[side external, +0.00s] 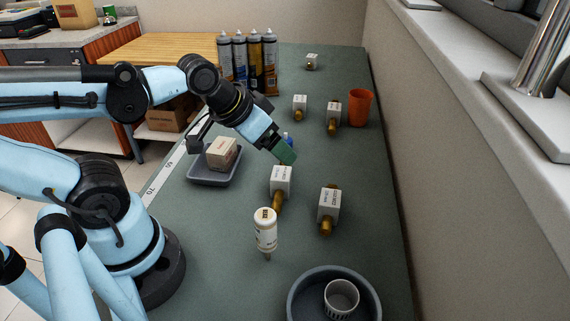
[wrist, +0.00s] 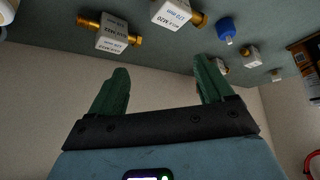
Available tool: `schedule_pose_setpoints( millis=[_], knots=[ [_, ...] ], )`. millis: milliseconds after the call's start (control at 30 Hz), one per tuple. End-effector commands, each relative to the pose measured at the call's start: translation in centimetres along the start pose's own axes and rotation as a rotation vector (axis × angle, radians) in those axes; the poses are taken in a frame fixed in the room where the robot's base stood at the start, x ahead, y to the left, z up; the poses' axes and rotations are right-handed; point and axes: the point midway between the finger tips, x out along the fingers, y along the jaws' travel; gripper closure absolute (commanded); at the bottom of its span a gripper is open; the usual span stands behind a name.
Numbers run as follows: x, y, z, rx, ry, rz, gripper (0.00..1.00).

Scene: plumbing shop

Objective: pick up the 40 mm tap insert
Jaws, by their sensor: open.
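Several tap inserts with brass ends and white labelled blocks stand on the green bench. In the side view, one insert (side external: 281,181) is just below my gripper and another (side external: 329,206) is to its right. Two more, (side external: 300,104) and (side external: 333,113), are further back, and a small one (side external: 312,61) is at the far end. The labels are too small to tell which is 40 mm. In the wrist view, inserts (wrist: 113,34) and (wrist: 171,12) are near the top. My gripper (side external: 286,155) is open with green fingers, empty between them (wrist: 160,68), above the bench.
A white capped bottle (side external: 265,230) stands in front. A dark bowl (side external: 300,294) holds a ribbed cup (side external: 341,299). A grey tray (side external: 214,179) with a box is at left. An orange cup (side external: 360,108) and several cartridges (side external: 240,62) stand behind. A blue-capped item (wrist: 225,28) is near.

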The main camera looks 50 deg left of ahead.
Motion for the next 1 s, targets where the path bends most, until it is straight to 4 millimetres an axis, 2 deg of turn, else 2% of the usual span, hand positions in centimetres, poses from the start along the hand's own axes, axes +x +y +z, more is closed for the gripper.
schedule_pose_setpoints(
  millis=[33,200,567,667,767,1000],
  knots=[
    [0.0,0.0,0.0,0.0,0.0,0.0,0.28],
    [0.0,0.0,0.0,0.0,0.0,0.0,0.54],
    [0.1,-0.2,-0.2,-0.041,-0.013,0.003,0.54],
    [0.3,-0.7,-0.7,-0.158,-0.049,0.016,0.54],
    [0.9,-1.5,-1.6,-0.349,-0.106,0.041,0.54],
    [2.9,-4.2,-4.1,-0.869,-0.262,0.121,0.54]
  ],
)
